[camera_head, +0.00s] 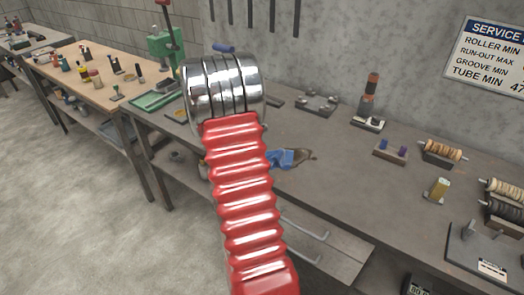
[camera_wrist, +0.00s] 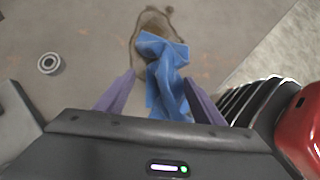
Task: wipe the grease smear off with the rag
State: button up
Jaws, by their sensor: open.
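The blue rag (camera_wrist: 163,62) lies crumpled on the bench in the wrist view, between the two purple fingers of my gripper (camera_wrist: 157,92). The fingers are apart and open, with the rag seen between them; I cannot tell if they touch it. The brown grease smear (camera_wrist: 153,21) is just beyond the rag and partly covered by it. In the head view the rag (camera_head: 287,158) shows beside my arm, with the smear (camera_head: 311,155) at its right end. My gripper is hidden behind my red and chrome arm there.
A small metal ring (camera_wrist: 48,63) lies left of the rag in the wrist view. Along the grey workbench (camera_head: 335,185) stand a dark plate with parts (camera_head: 318,103), a small block with blue pegs (camera_head: 391,151) and a yellow cylinder (camera_head: 438,188). Bench around the smear is mostly clear.

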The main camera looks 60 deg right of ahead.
jog(key=shift+f, duration=0.65)
jog(key=shift+c, duration=0.6)
jog(key=c, duration=1.4)
jog(key=shift+s+d+r, duration=0.1)
grip_shut()
jog(key=shift+r, duration=0.25)
